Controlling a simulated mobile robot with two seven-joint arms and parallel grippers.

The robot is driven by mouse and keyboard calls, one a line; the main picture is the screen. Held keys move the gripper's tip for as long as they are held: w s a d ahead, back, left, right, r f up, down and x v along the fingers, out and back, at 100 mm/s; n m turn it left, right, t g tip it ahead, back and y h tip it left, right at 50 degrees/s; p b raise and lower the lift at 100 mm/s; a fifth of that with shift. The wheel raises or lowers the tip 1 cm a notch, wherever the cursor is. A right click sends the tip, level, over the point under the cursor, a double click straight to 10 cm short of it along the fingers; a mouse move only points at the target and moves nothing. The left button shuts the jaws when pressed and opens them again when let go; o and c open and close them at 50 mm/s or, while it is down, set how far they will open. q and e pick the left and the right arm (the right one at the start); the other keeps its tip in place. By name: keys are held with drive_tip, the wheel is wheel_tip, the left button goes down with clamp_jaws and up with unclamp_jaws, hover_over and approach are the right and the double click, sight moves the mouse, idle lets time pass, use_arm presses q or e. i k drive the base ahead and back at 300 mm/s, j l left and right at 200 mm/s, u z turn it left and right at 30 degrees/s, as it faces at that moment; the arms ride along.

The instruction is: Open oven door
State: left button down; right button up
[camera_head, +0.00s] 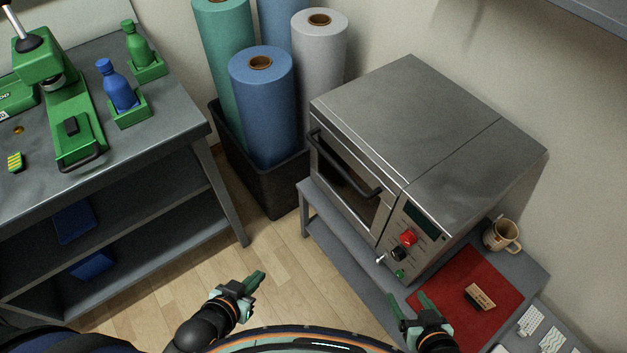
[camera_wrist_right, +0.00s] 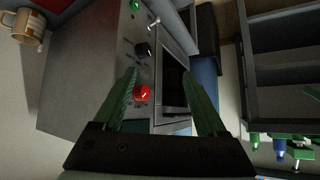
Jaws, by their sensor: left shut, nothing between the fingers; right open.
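The grey metal oven (camera_head: 420,140) stands on a low grey table. Its front door (camera_head: 345,190) is closed, with a dark window and a black bar handle (camera_head: 343,166) along the top. The control panel beside the door has a red button (camera_head: 408,238), which also shows in the right wrist view (camera_wrist_right: 141,93). My left gripper (camera_head: 256,281) is shut and empty, over the floor in front of the oven and apart from it. My right gripper (camera_head: 417,305) is open and empty, near the red mat, below the panel. Its fingers show in the right wrist view (camera_wrist_right: 163,103), with the oven front beyond.
A red mat (camera_head: 450,290) holds a small wooden block (camera_head: 480,297). A mug (camera_head: 501,236) stands behind it. Fabric rolls (camera_head: 262,100) stand in a black bin (camera_head: 265,185) left of the oven. A workbench (camera_head: 170,100) with a green press is at left. The floor between is clear.

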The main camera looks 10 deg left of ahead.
sight(349, 182)
drive_tip(key=i+j+z, duration=0.2)
drive_tip(key=j, duration=0.55)
drive_tip(key=j+z, duration=0.15)
drive_tip(key=j, duration=0.6)
